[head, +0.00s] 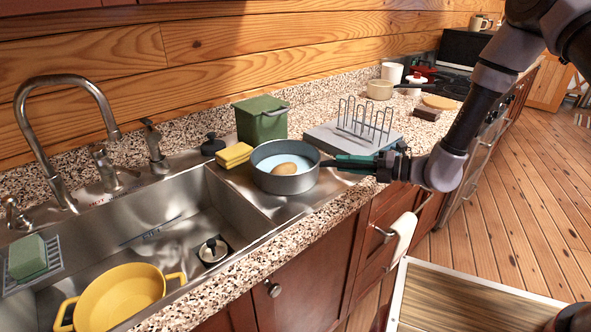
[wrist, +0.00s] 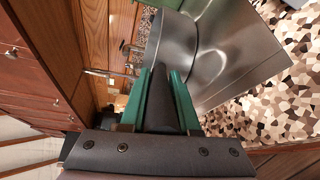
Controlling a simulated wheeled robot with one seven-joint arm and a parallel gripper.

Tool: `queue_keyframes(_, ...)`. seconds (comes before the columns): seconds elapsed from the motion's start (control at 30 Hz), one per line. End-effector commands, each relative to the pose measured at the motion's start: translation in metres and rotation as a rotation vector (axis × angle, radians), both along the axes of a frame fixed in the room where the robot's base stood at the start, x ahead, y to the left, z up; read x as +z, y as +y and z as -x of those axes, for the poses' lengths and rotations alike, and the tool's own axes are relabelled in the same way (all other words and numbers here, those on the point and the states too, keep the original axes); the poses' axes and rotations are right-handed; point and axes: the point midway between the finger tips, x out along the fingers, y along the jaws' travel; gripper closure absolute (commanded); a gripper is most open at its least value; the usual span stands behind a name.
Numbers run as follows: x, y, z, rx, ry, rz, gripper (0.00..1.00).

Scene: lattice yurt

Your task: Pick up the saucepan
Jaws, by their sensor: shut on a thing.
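The grey saucepan (head: 268,182) is at the right end of the sink, over the metal drainboard, with a brown, potato-like item (head: 285,169) inside. Its dark handle points right, towards my gripper (head: 352,164). In the wrist view, the green fingers of my gripper (wrist: 168,85) are shut on the handle (wrist: 165,105), one on each side. The pan's metal wall (wrist: 172,45) shows beyond the fingertips. The pan looks about level; I cannot tell whether its base touches the drainboard. The far part of the handle is hidden by the fingers.
A yellow sponge (head: 234,155) and a green canister (head: 261,119) stand close behind the pan. A grey drying rack (head: 330,139) is behind the gripper. A yellow pot (head: 122,295) sits in the sink. A cream pan (head: 380,90) is farther back.

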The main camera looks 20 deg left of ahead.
Motion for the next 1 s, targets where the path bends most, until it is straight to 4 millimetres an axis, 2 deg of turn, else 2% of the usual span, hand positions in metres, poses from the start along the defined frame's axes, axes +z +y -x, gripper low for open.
queue_keyframes(0.67,0.004,0.000,-0.001,-0.002,0.000,-0.002,1.00)
queue_keyframes(0.83,0.019,0.001,-0.001,-0.001,-0.003,-0.004,1.00)
queue_keyframes(1.0,0.050,0.000,-0.001,-0.001,-0.005,-0.005,1.00)
